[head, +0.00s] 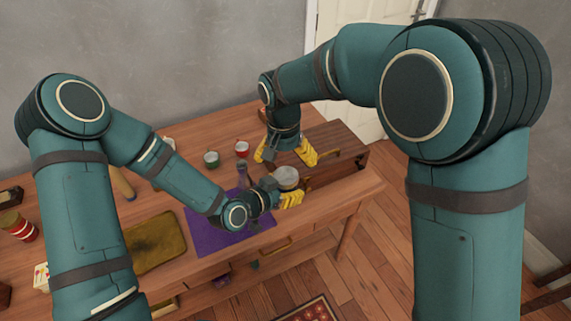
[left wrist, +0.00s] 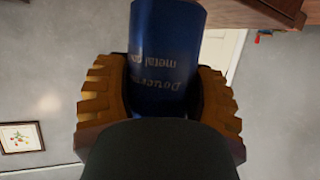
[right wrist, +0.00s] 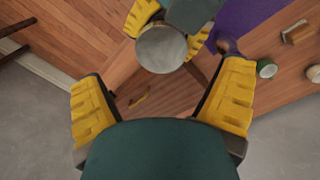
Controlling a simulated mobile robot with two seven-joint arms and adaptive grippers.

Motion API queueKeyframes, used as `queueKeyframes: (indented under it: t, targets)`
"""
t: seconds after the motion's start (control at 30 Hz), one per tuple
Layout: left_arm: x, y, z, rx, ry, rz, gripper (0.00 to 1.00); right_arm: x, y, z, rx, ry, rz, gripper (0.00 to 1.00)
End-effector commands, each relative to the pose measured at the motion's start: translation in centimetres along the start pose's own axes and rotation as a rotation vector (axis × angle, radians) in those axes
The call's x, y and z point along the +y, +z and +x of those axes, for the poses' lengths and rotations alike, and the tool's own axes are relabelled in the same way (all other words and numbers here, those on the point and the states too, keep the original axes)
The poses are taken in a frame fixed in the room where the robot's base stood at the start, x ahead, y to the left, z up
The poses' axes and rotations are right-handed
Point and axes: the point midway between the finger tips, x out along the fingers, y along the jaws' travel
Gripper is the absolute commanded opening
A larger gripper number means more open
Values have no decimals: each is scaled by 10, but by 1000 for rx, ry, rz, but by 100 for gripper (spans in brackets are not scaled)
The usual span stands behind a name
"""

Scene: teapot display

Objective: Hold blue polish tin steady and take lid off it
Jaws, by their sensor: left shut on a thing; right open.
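The blue polish tin (left wrist: 168,50) is clamped between the yellow-padded fingers of my left gripper (left wrist: 158,100), its printed lettering upside down in the left wrist view. Its round grey lid (right wrist: 161,48) faces the right wrist camera and also shows in the head view (head: 286,176). The lid appears seated on the tin. My left gripper (head: 289,193) holds the tin out near the table's right front. My right gripper (head: 287,154) is open and empty, pointing down behind the tin. In the right wrist view its fingers (right wrist: 160,100) are spread wide, with the lid beyond them.
A wooden box (head: 345,155) stands on the table close behind my right gripper. A purple mat (head: 225,236) and an olive cloth (head: 155,240) lie on the table. A red cup (head: 242,148) and a green cup (head: 211,158) stand farther back. Jars (head: 20,226) stand far left.

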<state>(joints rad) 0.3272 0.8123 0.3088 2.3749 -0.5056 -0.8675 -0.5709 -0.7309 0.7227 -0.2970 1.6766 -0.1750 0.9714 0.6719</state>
Motion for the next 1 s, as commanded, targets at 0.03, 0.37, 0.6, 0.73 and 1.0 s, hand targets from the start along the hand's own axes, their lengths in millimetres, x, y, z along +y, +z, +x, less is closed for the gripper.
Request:
queueKeyframes:
  t: [0.03,0.37,0.6,0.73,1.0]
  targets:
    - [0,-1,0,2,0,1,0,-1,0,-7,5,0,36,93]
    - [0,-1,0,2,0,1,0,0,1,-9,0,-6,168,93]
    - [0,-1,0,2,0,1,0,-1,0,27,-1,-7,167,93]
    - [0,-1,0,2,0,1,0,-1,0,43,0,-7,166,93]
    - [0,-1,0,2,0,1,0,-1,0,56,2,-9,165,93]
